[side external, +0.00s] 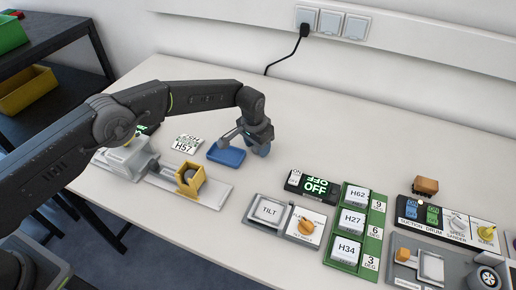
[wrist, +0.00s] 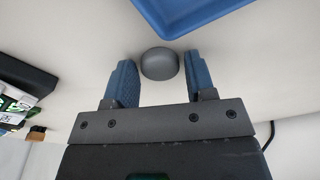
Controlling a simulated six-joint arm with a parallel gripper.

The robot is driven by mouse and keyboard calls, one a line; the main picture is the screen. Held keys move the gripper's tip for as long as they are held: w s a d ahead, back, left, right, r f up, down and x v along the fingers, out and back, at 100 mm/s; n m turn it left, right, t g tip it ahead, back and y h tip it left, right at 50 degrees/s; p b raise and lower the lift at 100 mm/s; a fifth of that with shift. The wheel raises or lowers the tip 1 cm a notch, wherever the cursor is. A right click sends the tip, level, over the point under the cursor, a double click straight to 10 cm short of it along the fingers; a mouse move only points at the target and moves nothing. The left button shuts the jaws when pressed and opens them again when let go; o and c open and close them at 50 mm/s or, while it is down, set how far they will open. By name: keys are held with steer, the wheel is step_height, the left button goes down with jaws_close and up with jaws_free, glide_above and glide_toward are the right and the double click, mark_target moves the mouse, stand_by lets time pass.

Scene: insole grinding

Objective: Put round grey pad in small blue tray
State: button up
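The round grey pad (wrist: 160,63) shows in the wrist view between the two blue fingertips of my gripper (wrist: 160,78). Gaps show on both sides of it, so the fingers do not visibly touch it. The small blue tray (side external: 226,154) lies on the table; its edge also shows at the top of the wrist view (wrist: 195,12). In the side external view my gripper (side external: 256,148) is low, just right of the tray and pointing down. The pad is not clearly visible there, hidden by the gripper. My gripper is open around the pad.
A white H57 card (side external: 187,144) lies left of the tray. A yellow holder (side external: 190,178) on a grey base is in front. A green rack (side external: 350,225) with labelled white blocks and a black OFF display (side external: 313,186) stand to the right. The table behind the gripper is clear.

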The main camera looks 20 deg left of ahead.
steer(key=c, duration=0.6)
steer(key=shift+c, duration=0.7)
steer(key=shift+r, duration=0.65)
step_height(320, 180, up, 3)
steer(key=s+a+r, duration=0.2)
steer(key=a+r, duration=0.5)
steer(key=a, duration=0.5)
steer(key=s+a+f+n, duration=0.1)
steer(key=s+a, duration=0.1)
steer(key=s, duration=0.4)
steer(key=s+a+f+n, duration=0.1)
steer(key=s+a+n, duration=0.1)
steer(key=s, duration=0.4)
steer(key=s+a+f+n, duration=0.1)
steer(key=s+a+f, duration=0.1)
steer(key=s, duration=0.4)
steer(key=shift+s+a+y, duration=0.3)
steer(key=shift+s+a, duration=0.05)
steer(key=shift+a, duration=0.15)
